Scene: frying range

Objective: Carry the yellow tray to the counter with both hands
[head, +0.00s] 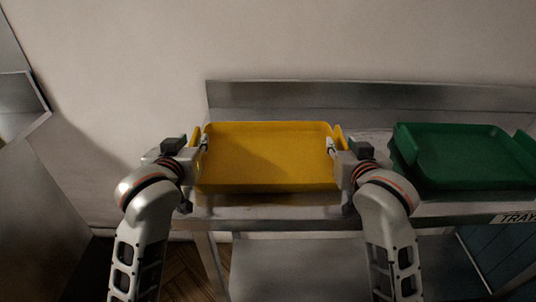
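The yellow tray (268,160) lies level over the steel table, near its front edge, and looks empty. It has raised side walls at its left and right ends. My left gripper (203,145) is at the left wall, with a fingertip showing on the inner side. My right gripper (332,147) is at the right wall in the same way. The outer fingers are hidden by the gripper bodies, so how tightly they close on the walls does not show. A dark strip runs under the tray's front edge; I cannot tell whether the tray rests or is slightly raised.
A green tray (465,158) sits on the same steel table (270,213), to the right of my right gripper. A steel backsplash (350,97) stands behind the trays. A label (516,219) is on the table's front edge at right. A metal unit (20,105) stands at far left.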

